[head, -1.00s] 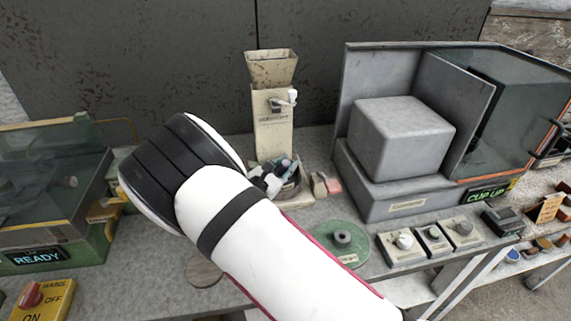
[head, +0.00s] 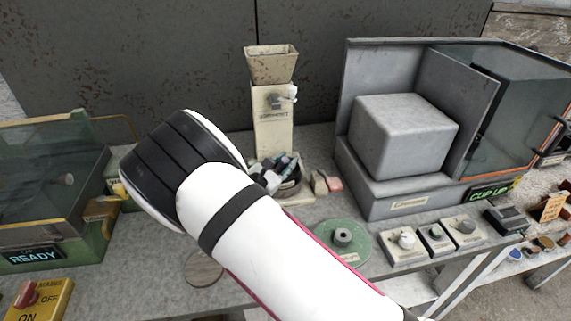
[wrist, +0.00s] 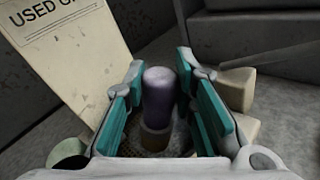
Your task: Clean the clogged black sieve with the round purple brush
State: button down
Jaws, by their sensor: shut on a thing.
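My gripper (wrist: 160,100) is shut on the round purple brush (wrist: 159,90), which stands upright between the teal finger pads. Its lower end has a brown band. Below and around the brush is a dark perforated surface (wrist: 132,136), which looks like the sieve; the fingers hide much of it. I cannot tell if the brush touches it. In the head view my gripper (head: 281,172) is over a dark round rim (head: 290,191) at the foot of the hopper machine. The brush is not clear there.
The hopper machine (head: 273,118) stands right behind my gripper. A grey cabinet (head: 405,135) is at the right, a green disc (head: 342,258) in front. A glass-lidded green case (head: 50,185) is at the left.

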jog(key=shift+w, duration=0.35)
jog(key=shift+s+d+r+p, duration=0.1)
jog(key=shift+s+p, duration=0.3)
jog(key=shift+s, duration=0.45)
jog(key=shift+s+d+p, duration=0.25)
jog(key=shift+s+p, duration=0.3)
jog(key=shift+s, duration=0.4)
jog(key=shift+w, duration=0.1)
jog(key=shift+w+a+b, duration=0.2)
jog(key=shift+w+b, duration=0.45)
jog(key=shift+w, duration=0.25)
jog(key=shift+w+a+b, duration=0.2)
jog(key=shift+w+b, duration=0.4)
jog(key=shift+w, duration=0.25)
jog(key=shift+s+d+p, duration=0.1)
jog(key=shift+s+p, duration=0.45)
jog(key=shift+s, duration=0.2)
jog(key=shift+s+d+p, duration=0.15)
jog(key=shift+s+p, duration=0.2)
jog(key=shift+s, duration=0.2)
jog(key=shift+s+d+p, duration=0.15)
jog(key=shift+s+p, duration=0.15)
jog(key=shift+s, duration=0.2)
